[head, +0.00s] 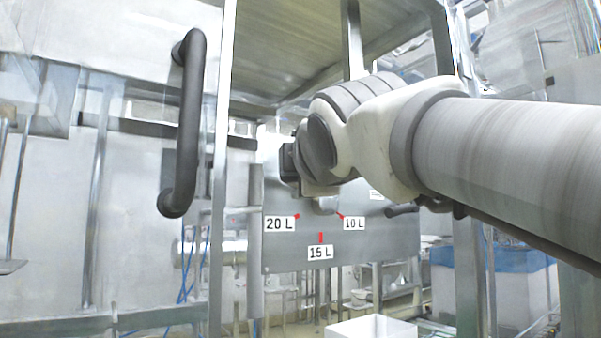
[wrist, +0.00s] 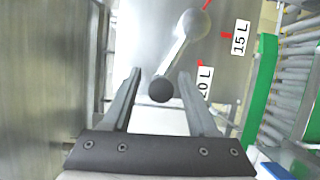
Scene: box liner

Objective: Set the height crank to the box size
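A grey panel (head: 390,240) carries the labels 20 L (head: 279,223), 15 L (head: 320,252) and 10 L (head: 353,223), each with a red mark. In the wrist view the crank (wrist: 180,52) runs from a grey hub (wrist: 195,24) to a dark round knob (wrist: 160,90). It points away from the 15 L label (wrist: 240,38), toward the 20 L side but past that mark. My gripper (wrist: 160,80) is open, with the knob seen between its fingers and a gap on both sides. In the head view my arm hides most of the crank.
A large dark vertical handle (head: 185,125) stands at the left in the head view. A white open box (head: 372,329) is below the panel. A small dark handle (head: 402,210) is at the panel's right. Metal posts frame the panel.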

